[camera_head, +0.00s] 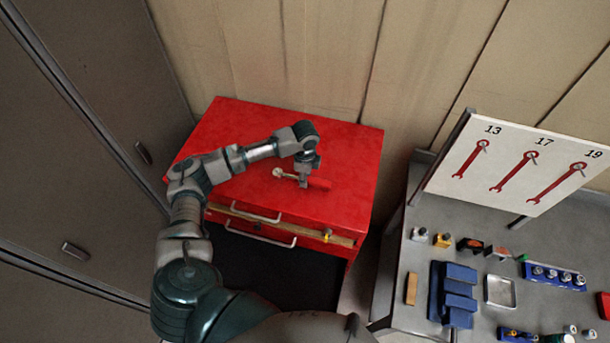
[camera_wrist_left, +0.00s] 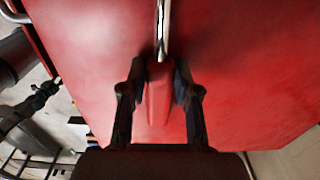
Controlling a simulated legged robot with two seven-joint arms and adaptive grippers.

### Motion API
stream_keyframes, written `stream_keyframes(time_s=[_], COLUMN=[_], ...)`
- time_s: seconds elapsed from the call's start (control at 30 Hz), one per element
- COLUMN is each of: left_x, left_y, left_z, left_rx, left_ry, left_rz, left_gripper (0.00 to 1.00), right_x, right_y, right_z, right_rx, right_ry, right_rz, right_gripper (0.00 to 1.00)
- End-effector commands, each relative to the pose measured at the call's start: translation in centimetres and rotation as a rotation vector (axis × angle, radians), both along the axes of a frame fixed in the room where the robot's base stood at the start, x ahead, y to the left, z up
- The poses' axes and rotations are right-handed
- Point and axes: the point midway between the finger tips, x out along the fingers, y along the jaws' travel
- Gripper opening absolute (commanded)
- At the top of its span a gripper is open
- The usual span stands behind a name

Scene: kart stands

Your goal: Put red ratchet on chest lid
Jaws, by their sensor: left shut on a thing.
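The red ratchet (camera_head: 318,183) has a red handle and a metal head, and shows at the middle right of the red chest lid (camera_head: 258,125). My left gripper (camera_head: 303,182) is over the lid and shut on the ratchet. In the left wrist view the red handle (camera_wrist_left: 158,95) lies between the two dark fingers (camera_wrist_left: 158,90), with the metal shaft (camera_wrist_left: 162,30) pointing to the top edge. The red lid (camera_wrist_left: 240,70) fills most of that view behind it. I cannot tell whether the ratchet touches the lid. My right gripper is not in view.
The chest front has drawers with metal handles (camera_head: 265,236). A grey bench (camera_head: 400,310) at the right holds blue holders (camera_head: 458,285), a metal tray (camera_head: 499,291) and small parts. A white board (camera_head: 520,165) with wrench drawings stands behind. Grey cabinets (camera_head: 75,130) stand at the left.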

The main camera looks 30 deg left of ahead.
Motion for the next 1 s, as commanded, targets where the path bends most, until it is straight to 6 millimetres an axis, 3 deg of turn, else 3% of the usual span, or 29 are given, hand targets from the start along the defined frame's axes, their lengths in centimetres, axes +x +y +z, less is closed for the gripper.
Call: stream_keyframes(time_s=[0.13, 0.17, 0.23, 0.27, 0.67, 1.0], left_x=[0.0, 0.0, 0.0, 0.0, 0.0, 0.1], left_y=[-0.2, -0.3, -0.4, -0.4, 0.0, 0.0], left_z=[0.0, 0.0, 0.0, 0.0, 0.9, 7.9], left_rx=[0.001, 0.002, 0.003, 0.003, -0.001, -0.002], left_ry=[-0.002, -0.001, 0.000, 0.000, -0.002, -0.006], left_rz=[-0.001, -0.001, -0.001, -0.001, 0.000, 0.000], left_gripper=[0.00, 0.36, 0.53, 0.56, 0.56, 0.56], right_x=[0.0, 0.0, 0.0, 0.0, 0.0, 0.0], right_y=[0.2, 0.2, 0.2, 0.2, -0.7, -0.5], right_z=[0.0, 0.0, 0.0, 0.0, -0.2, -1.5], right_rx=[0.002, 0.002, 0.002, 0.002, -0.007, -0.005], right_ry=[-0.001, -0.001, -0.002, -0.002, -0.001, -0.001], right_rz=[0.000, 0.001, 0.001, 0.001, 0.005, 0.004], right_gripper=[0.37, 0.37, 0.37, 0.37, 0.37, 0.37])
